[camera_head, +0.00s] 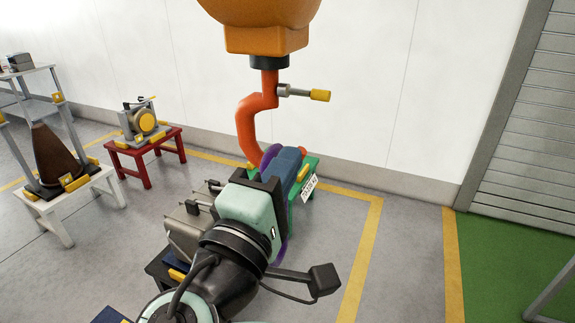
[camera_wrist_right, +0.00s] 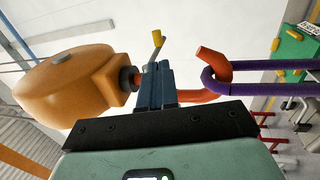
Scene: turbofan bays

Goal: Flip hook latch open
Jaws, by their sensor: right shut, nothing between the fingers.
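A small lever with a grey barrel and yellow grip (camera_head: 318,95) sticks out to the right from the red-orange pipe (camera_head: 262,118). In the right wrist view its yellow grip (camera_wrist_right: 155,46) shows just beyond my fingertips. I cannot tell for sure whether this is the hook latch. My right gripper (camera_head: 295,155) is below the lever in the head view, in front of the lower pipe. Its blue-grey fingers are together and empty, also in the right wrist view (camera_wrist_right: 154,75). Contact with the pipe or lever cannot be made out. My left gripper is out of view.
A large orange tank (camera_head: 262,14) hangs above the pipe. A green table (camera_head: 312,165) with a label and a purple tube (camera_head: 270,154) lie near my right gripper. A red stand (camera_head: 150,150) and a white stand (camera_head: 80,205) are left.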

